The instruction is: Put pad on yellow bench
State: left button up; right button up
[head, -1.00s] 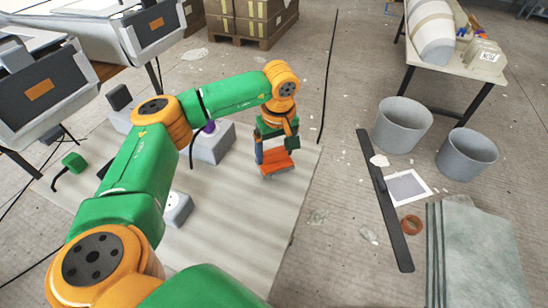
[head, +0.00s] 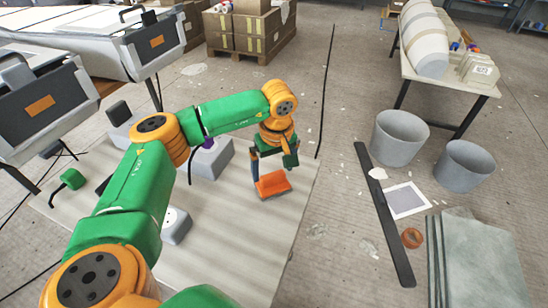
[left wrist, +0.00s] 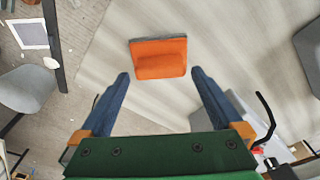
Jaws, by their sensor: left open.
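The pad (head: 272,184) is an orange block with a raised grip and a thin grey base. It appears to lie on the pale floor sheet, and it also shows at the upper middle of the left wrist view (left wrist: 158,57). My left gripper (head: 271,167) is open and empty just over the pad. In the left wrist view its two blue fingers (left wrist: 160,73) stand either side of the pad's lower edge, with gaps to it. A pale cream-topped bench (head: 481,80), the likeliest yellow bench, stands at the upper right. My right gripper is not in view.
The bench carries a large white roll (head: 424,40) and pale moulds (head: 478,70). Two grey buckets (head: 400,138) (head: 464,167), a long black bar (head: 385,213), an orange ring (head: 412,237) and grey sheeting (head: 475,260) lie on the right floor. Grey boxes (head: 212,158) stand behind the gripper.

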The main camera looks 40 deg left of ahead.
aim_at(275, 187)
pick_arm(q)
notch_tip(275, 187, up, 9)
jog(key=d, duration=0.1)
jog(key=shift+s, duration=0.3)
